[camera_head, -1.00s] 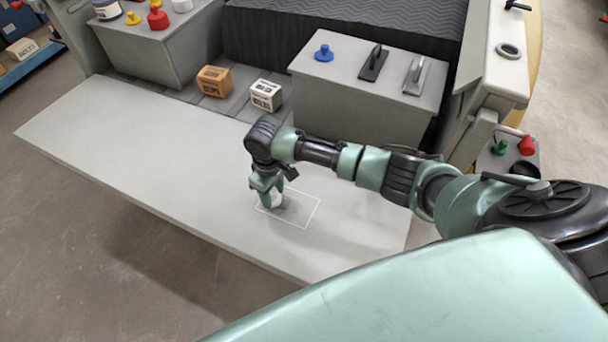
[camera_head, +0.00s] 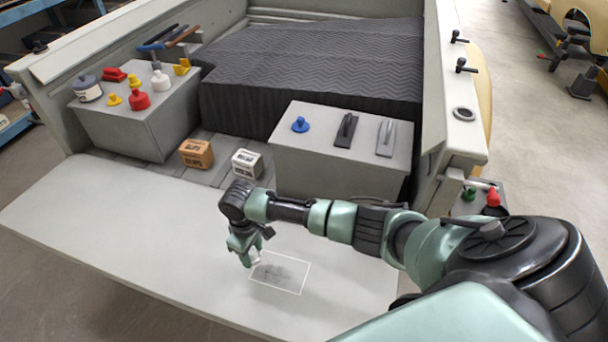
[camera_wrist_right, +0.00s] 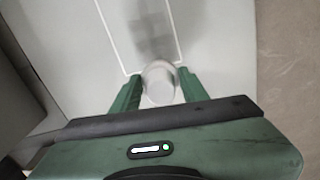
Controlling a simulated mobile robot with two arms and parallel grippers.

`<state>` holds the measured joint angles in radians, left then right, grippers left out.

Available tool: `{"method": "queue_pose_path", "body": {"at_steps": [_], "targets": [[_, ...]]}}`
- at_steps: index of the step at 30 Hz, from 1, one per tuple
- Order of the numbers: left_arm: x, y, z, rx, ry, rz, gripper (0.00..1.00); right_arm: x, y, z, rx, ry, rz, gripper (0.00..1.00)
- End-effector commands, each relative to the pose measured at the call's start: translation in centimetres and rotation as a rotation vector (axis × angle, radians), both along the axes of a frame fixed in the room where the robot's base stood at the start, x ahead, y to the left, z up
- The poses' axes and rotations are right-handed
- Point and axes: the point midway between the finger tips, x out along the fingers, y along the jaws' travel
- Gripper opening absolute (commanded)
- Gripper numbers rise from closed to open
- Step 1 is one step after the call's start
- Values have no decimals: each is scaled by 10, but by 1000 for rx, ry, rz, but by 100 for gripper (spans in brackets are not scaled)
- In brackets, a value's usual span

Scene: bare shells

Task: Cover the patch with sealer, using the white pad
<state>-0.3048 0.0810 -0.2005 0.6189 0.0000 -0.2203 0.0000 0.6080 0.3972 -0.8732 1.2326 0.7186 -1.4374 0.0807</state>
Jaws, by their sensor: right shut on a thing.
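The patch (camera_head: 283,281) is a white-outlined rectangle with a darker grey smear inside, on the pale flat panel at the front. It also shows in the right wrist view (camera_wrist_right: 165,45), with the smear between the lines. My right gripper (camera_head: 249,259) is at the patch's left end. It is shut on the white pad (camera_wrist_right: 159,85), a round pale piece between its green fingers, which shows only partly in the head view (camera_head: 256,257). I cannot tell whether the pad touches the panel. My left gripper is out of view.
A brown box (camera_head: 196,153) and a white box (camera_head: 247,163) stand behind the panel. A grey chest (camera_head: 318,170) carries a blue knobbed tool and two trowels. Another chest (camera_head: 125,135) at left holds several coloured tools and a tub. The panel's left part is clear.

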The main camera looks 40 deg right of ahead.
Motion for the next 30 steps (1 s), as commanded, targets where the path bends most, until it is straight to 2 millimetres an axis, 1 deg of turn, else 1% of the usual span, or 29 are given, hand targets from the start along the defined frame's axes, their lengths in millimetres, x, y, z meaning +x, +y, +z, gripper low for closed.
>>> {"method": "queue_pose_path", "body": {"at_steps": [1,3,9,27,30], "targets": [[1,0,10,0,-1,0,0,0,-1,9,0,0,-1,12],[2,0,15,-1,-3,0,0,0,-2,15,0,0,-2,12],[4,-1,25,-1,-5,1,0,1,-4,23,0,0,-4,12],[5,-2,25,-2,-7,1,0,1,-5,24,0,0,-4,12],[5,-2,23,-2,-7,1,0,4,-4,28,-1,-3,-13,12]]}}
